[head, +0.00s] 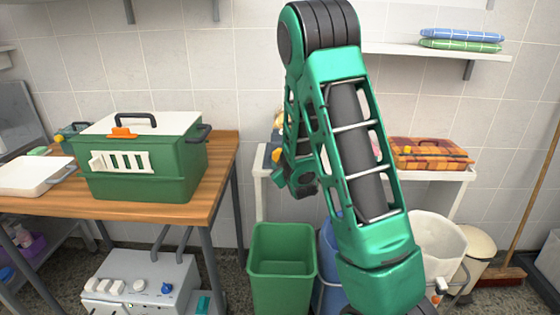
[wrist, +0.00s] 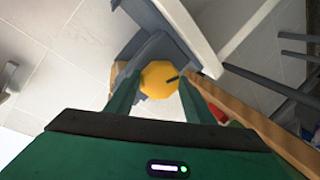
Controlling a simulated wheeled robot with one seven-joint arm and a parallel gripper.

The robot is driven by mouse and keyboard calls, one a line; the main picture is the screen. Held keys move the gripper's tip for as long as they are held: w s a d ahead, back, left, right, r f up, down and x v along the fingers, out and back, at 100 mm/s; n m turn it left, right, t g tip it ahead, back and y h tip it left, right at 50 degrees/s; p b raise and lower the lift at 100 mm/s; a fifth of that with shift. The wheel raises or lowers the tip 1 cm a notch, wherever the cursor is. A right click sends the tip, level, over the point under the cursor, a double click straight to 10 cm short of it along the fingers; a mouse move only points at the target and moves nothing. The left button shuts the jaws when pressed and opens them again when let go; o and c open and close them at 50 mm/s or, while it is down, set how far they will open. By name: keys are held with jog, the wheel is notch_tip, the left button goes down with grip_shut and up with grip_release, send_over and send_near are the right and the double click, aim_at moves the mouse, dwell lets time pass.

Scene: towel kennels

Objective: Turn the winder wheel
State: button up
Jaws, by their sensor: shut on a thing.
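The winder wheel appears to be the round yellow piece (wrist: 160,78) in the wrist view, with a small dark bar at its right edge. It sits against a grey body (wrist: 152,48). My gripper (wrist: 160,92) has its two green fingers on either side of the wheel and is shut on it. The finger contact points are partly hidden. In the head view my arm covers most of this area. A small orange-yellow bit (head: 276,155) shows left of the arm, above the white shelf table; I cannot tell if it is the wheel.
A green kennel box (head: 150,178) stands on the wooden table (head: 222,165) at left. A plaid case (head: 428,154) lies on the white table (head: 452,176) at right. A green bin (head: 282,270) and a white bin (head: 437,245) stand below. A broom (head: 535,200) leans at right.

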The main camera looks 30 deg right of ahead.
jog(key=shift+a+f+m, duration=0.1)
jog(key=shift+f+m, duration=0.1)
jog(key=shift+m, duration=0.2)
jog(key=o, duration=1.1)
jog(key=shift+c, duration=0.2)
jog(key=shift+s+r, duration=0.1)
